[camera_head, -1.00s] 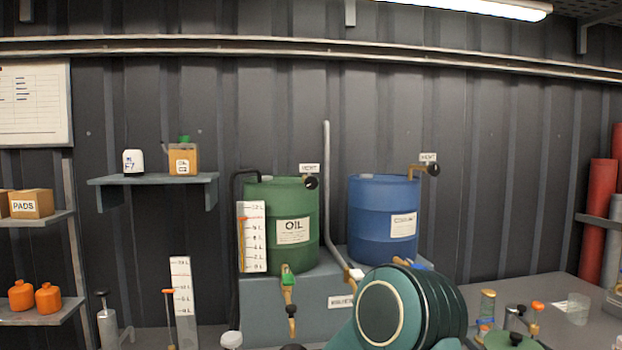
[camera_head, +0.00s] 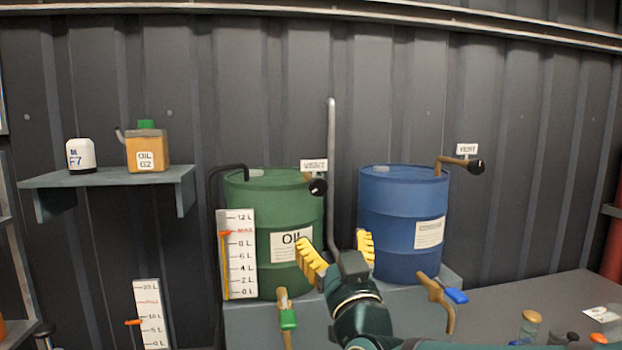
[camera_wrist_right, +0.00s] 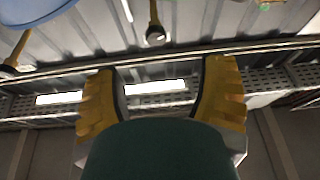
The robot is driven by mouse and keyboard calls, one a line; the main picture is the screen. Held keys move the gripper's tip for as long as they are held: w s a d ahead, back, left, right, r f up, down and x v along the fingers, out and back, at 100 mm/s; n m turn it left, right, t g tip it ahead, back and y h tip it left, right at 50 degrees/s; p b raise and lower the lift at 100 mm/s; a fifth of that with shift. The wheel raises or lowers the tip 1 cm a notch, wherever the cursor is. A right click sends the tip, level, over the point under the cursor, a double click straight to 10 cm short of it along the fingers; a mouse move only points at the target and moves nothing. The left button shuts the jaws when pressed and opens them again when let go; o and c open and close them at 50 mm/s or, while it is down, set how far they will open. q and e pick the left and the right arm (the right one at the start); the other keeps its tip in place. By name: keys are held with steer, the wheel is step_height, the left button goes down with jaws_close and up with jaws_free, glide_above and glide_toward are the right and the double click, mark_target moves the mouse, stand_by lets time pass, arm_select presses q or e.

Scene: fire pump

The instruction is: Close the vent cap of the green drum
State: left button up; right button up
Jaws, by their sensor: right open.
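The green drum (camera_head: 255,205) stands left of the blue drum and carries an OIL label. Its vent cap (camera_head: 318,187) is a dark round piece at the end of a short brass pipe, under a VENT sign; whether it is open is too small to tell. My right gripper (camera_head: 338,250) is open and empty, its yellow fingers pointing up in front of the drums, below the cap in the picture. In the right wrist view, the open fingers (camera_wrist_right: 160,95) frame empty space, and a brass pipe with a round end (camera_wrist_right: 155,36) shows beyond. My left gripper is not in view.
The blue drum (camera_head: 390,215) has its own vent pipe with a black cap (camera_head: 475,167). A grey upright pipe (camera_head: 331,140) rises between the drums. A level gauge (camera_head: 240,250) stands before the green drum. Taps with green (camera_head: 288,318) and blue (camera_head: 456,297) handles stick out below.

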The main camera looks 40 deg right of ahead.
mark_target(319, 189)
arm_select(q)
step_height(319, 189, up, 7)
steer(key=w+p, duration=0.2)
steer(key=p, duration=0.4)
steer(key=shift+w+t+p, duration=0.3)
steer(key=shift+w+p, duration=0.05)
steer(key=shift+p, duration=0.05)
arm_select(e)
steer(key=shift+h, duration=0.3)
steer(key=x, duration=0.9)
steer(key=r+x, duration=0.1)
steer(key=x, duration=0.4)
steer(key=shift+s+d, duration=0.15)
steer(key=shift+d, duration=0.05)
steer(key=shift+c, duration=0.3)
steer(key=c, duration=1.1)
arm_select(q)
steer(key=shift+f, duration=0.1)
arm_select(e)
steer(key=shift+c, duration=0.2)
